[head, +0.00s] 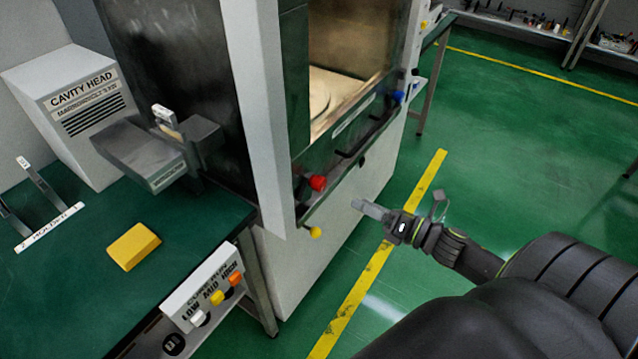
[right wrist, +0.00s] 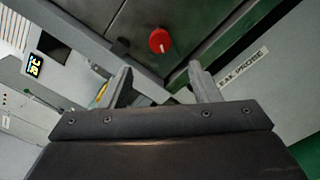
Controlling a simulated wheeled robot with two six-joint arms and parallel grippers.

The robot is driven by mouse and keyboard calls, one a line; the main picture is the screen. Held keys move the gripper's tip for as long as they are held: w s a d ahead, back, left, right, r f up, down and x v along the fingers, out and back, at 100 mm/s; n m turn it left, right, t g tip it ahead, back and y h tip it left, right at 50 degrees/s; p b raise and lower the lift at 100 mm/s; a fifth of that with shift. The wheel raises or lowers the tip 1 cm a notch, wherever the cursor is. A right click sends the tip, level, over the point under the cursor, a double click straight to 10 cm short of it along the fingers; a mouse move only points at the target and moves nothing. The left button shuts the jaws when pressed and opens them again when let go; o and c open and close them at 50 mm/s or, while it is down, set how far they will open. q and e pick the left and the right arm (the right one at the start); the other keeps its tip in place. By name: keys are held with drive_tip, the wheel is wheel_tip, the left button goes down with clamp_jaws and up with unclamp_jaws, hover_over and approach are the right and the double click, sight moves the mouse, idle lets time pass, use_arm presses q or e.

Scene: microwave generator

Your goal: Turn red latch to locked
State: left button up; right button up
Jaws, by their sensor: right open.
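The red latch (head: 318,183) is a round red knob on the lower front of the microwave cabinet, near its left post. In the right wrist view the red latch (right wrist: 159,40) shows a pale line across its face and lies beyond the fingertips, between them in the picture. My right gripper (head: 369,209) is to the right of and a little below the latch in the head view, apart from it. In the right wrist view the gripper (right wrist: 158,78) is open and its fingers are empty. My left gripper is not in view.
A yellow knob (head: 315,232) sits just below the latch and a blue knob (head: 398,96) at the right. A dark handle bar (head: 372,132) runs along the front. A green bench (head: 90,280) with a yellow block (head: 134,247) stands left. The floor at right is clear.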

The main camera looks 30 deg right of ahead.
sight(323, 185)
drive_tip(key=p+x, duration=0.4)
drive_tip(key=x, duration=0.7)
drive_tip(key=shift+w+r, duration=0.1)
drive_tip(key=shift+w, duration=0.1)
drive_tip(key=shift+w+a, duration=0.3)
drive_tip(key=shift+w, duration=0.3)
drive_tip(key=shift+c, duration=0.4)
drive_tip(key=c, duration=0.9)
